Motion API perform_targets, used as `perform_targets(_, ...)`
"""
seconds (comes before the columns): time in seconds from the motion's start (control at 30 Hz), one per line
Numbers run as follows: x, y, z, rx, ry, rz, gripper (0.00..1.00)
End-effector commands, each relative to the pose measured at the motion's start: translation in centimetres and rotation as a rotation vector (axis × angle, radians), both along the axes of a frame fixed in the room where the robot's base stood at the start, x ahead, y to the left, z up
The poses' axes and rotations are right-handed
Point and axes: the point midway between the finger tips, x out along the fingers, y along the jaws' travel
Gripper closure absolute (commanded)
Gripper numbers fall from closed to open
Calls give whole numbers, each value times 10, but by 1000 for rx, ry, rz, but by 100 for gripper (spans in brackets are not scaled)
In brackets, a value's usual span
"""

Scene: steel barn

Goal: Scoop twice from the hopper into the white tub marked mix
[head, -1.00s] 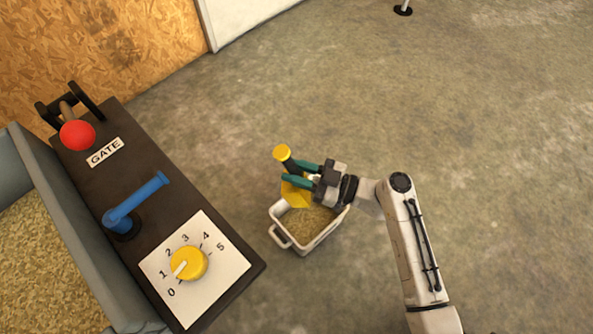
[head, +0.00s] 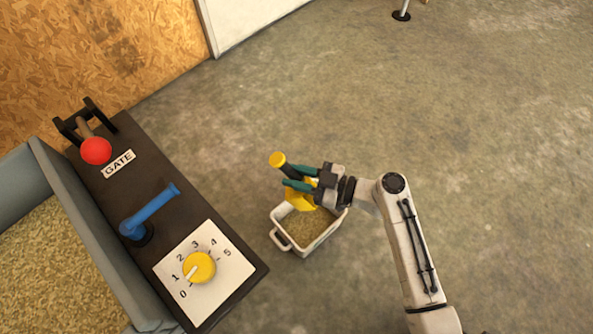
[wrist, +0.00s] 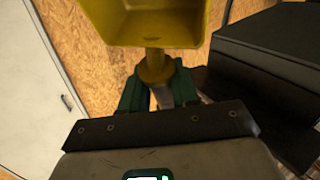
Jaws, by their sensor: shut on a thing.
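My gripper (head: 303,177) is shut on the yellow scoop (head: 299,198) and holds it above the white tub (head: 277,239). The scoop's yellow knob end points up and left in the head view. The wrist view shows the scoop's yellow bowl (wrist: 153,22) beyond the green fingers, with its neck between them; I see no grain in it. The tub stands on the floor with tan grain inside; no mix mark shows. The hopper (head: 88,244) is at the left, its grey walls around tan grain.
A dark panel (head: 188,221) beside the hopper carries a red-knobbed gate lever (head: 96,151), a blue handle (head: 150,208) and a yellow dial (head: 199,267) set near 0 to 1. A chipboard wall (head: 90,50) stands behind.

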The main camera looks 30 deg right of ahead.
Motion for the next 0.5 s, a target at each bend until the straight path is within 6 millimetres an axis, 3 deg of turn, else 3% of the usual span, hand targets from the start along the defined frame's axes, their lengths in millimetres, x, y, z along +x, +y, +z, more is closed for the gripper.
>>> perform_targets(0.5, 0, 1, 9, -135, 85, 2, 95)
